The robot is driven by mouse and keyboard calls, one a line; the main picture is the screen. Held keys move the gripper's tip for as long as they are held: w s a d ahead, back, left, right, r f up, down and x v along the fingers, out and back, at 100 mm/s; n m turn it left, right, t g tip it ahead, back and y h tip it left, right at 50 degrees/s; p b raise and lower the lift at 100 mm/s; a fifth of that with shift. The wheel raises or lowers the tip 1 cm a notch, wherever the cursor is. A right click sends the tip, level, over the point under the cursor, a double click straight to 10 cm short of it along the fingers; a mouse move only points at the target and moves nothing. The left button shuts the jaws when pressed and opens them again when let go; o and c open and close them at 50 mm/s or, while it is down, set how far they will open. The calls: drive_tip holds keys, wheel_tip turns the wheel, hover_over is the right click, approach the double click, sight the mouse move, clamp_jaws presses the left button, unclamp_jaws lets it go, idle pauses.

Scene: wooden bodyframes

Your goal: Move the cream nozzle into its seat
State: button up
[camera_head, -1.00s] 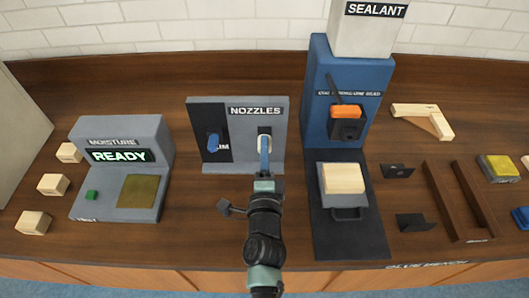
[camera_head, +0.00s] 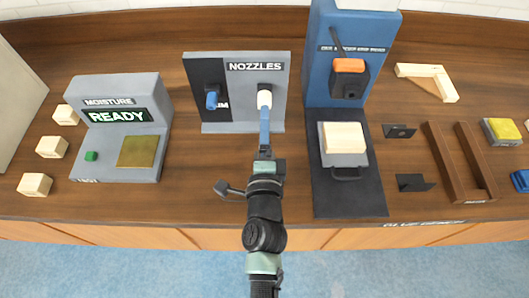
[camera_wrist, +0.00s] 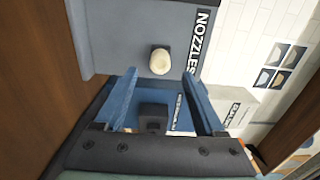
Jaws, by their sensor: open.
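The cream nozzle (camera_head: 264,99) sits on the right half of the grey NOZZLES board; it also shows in the wrist view (camera_wrist: 160,61), seen end-on. A blue nozzle (camera_head: 212,100) is on the board's dark left half. My gripper (camera_head: 265,110) is in front of the cream nozzle, just below it in the head view. In the wrist view its two blue fingers (camera_wrist: 162,82) are spread apart, with nothing held between their tips, and the nozzle appears beyond them. The blue SEALANT station (camera_head: 320,75) has a dark block with an orange top (camera_head: 348,66); I cannot make out a seat there.
The grey moisture box (camera_head: 120,125) reads READY at left, with several wooden blocks beside it. A black base (camera_head: 350,200) with a wooden block on a grey pad lies right of my arm. Brown rails (camera_head: 445,160) lie further right. Bare bench shows around the NOZZLES board.

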drive_tip(key=s+b, duration=0.2)
drive_tip(key=s, duration=0.5)
drive_tip(key=shift+s, duration=0.35)
drive_tip(key=shift+r, duration=0.1)
idle(0.4)
drive_tip(key=w+a+r+n+t+y, duration=0.1)
drive_tip(key=w+r+n+t, duration=0.15)
drive_tip(key=r+n, duration=0.75)
drive_tip(key=w+a+r+n+t+y, duration=0.1)
drive_tip(key=w+r+n+t+y, duration=0.15)
drive_tip(key=r, duration=1.65)
drive_tip(key=s+d+r+n+t+h, duration=0.1)
drive_tip(key=s+r, duration=0.3)
drive_tip(key=r, duration=0.7)
drive_tip(key=s+d+r+n+t+h, duration=0.1)
drive_tip(key=s+r+n+t+h, duration=0.1)
drive_tip(key=r, duration=0.8)
drive_tip(key=s+n+t, duration=0.1)
drive_tip(key=s+n, duration=0.1)
drive_tip(key=s, duration=0.1)
drive_tip(key=shift+s+r, duration=0.3)
drive_tip(key=shift+r, duration=0.05)
